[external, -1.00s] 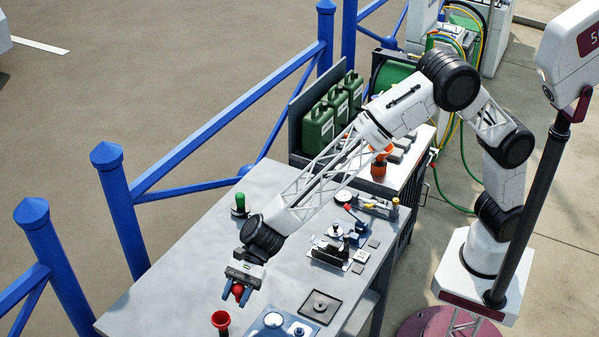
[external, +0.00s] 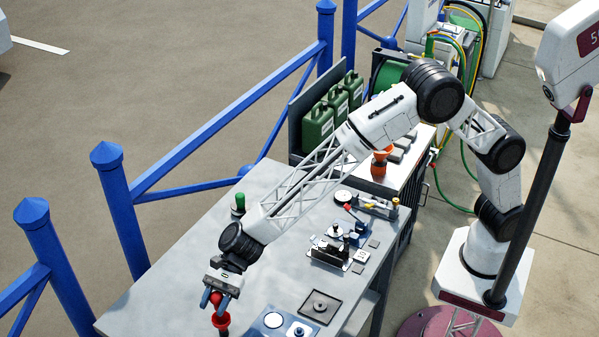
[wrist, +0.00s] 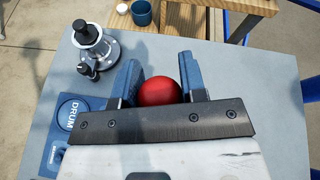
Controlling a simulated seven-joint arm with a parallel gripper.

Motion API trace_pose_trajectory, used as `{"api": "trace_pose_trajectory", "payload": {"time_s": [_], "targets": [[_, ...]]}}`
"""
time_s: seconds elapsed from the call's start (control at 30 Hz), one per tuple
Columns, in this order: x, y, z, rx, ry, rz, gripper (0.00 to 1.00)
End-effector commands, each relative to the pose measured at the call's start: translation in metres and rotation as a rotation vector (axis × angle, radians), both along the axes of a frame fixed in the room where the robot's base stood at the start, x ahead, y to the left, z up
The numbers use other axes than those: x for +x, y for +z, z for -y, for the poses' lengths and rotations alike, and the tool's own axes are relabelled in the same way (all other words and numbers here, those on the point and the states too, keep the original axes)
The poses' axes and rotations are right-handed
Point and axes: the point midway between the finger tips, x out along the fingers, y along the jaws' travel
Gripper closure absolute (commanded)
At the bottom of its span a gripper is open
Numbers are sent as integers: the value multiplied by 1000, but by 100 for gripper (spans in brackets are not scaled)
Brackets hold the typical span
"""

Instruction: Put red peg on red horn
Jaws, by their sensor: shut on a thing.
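The red peg shows as a rounded red top (external: 215,299) held between the blue fingers of my gripper (external: 214,303). In the wrist view the red peg (wrist: 158,91) sits between the two fingers of my gripper (wrist: 157,78); its lower part is hidden. The red horn (external: 222,321) stands on the table near the front left, directly below the gripper in the external view. The peg and horn overlap there, so I cannot tell whether they touch. The horn is hidden in the wrist view.
A green-topped peg (external: 239,202) stands farther back on the grey table (external: 180,262). A blue panel (external: 272,320) and a dark square tray (external: 320,307) lie to the right. A black-knobbed metal device (wrist: 88,48) stands left in the wrist view.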

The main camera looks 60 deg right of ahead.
Motion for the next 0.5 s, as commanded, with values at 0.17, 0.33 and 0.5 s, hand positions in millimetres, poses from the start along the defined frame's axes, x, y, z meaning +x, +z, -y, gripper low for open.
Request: {"api": "trace_pose_trajectory", "payload": {"time_s": [0.17, 0.33, 0.5], "targets": [[0, -16, 0, -3, 1, -2, 84], [0, -31, 0, 0, 0, -2, 84], [0, -34, 0, 0, 0, 0, 84]]}}
